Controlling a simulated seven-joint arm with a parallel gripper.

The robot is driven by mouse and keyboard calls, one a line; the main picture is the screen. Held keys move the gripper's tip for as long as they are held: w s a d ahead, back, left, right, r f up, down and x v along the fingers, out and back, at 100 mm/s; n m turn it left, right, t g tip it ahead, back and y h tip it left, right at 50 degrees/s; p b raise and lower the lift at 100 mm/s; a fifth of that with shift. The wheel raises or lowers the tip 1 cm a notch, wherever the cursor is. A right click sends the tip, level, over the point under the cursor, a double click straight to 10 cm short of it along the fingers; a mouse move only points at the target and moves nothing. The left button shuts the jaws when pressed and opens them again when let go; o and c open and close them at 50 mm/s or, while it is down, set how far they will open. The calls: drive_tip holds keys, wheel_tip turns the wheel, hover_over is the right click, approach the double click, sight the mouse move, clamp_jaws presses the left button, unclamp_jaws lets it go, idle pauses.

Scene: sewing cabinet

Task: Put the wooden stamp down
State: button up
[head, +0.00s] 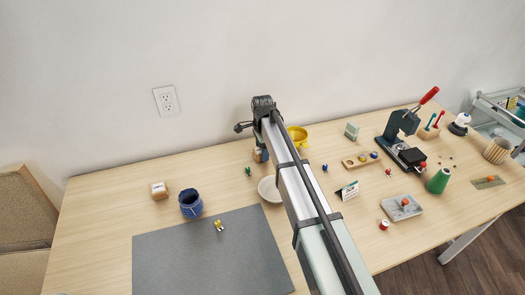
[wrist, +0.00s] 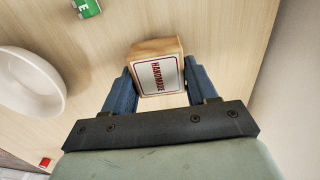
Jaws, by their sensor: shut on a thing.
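The wooden stamp (wrist: 158,72) is a pale wood block with a white, red-bordered label reading "HANDMADE". My gripper (wrist: 162,88) is shut on it, with one blue-grey finger on each side of the block. In the head view my gripper (head: 260,154) is at the back of the table near the wall, largely hidden by my arm. I cannot tell whether the stamp touches the table or hangs just above it.
A white bowl (wrist: 30,82) lies left of the stamp in the wrist view. A small green item (wrist: 87,7) is near it.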

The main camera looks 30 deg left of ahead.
drive_tip(key=shift+f, duration=0.3)
drive_tip(key=o, duration=1.1)
drive_tip(key=shift+c, duration=0.2)
drive_tip(key=shift+r, duration=0.1)
wheel_tip(320, 180, up, 12)
